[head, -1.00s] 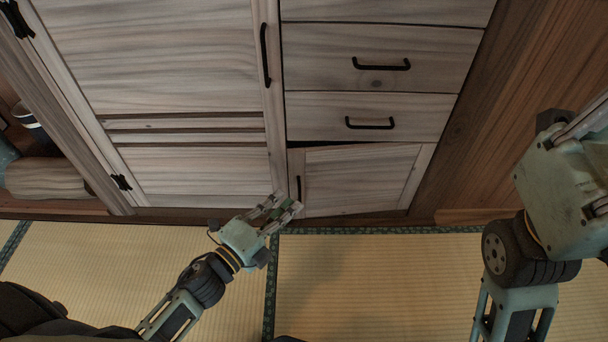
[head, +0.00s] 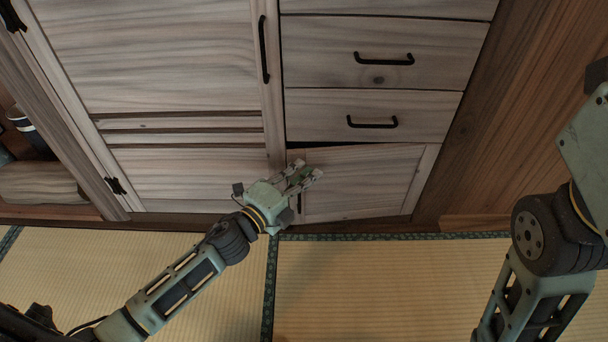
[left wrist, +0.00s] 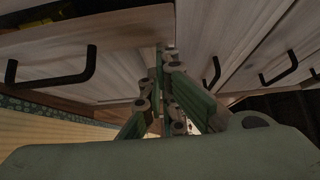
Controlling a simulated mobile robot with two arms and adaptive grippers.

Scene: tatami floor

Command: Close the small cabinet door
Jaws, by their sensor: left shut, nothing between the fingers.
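The small cabinet door (head: 365,180) is a pale wood panel at the lower right of the cabinet in the head view. A dark gap along its top edge shows it slightly ajar. My left gripper (head: 311,174) is shut and empty, in front of the door's left part. It covers much of the door's black handle (head: 299,202). I cannot tell whether the fingertips touch the door. In the left wrist view the closed fingers (left wrist: 164,65) point at pale wood panels. My right arm shows at the right of the head view, but its gripper is out of sight.
Two shut drawers (head: 378,112) with black handles sit above the small door. A large door (head: 175,60) with a long handle is at the left. Side shelves (head: 40,185) hold a few items. The tatami floor (head: 400,285) in front is clear.

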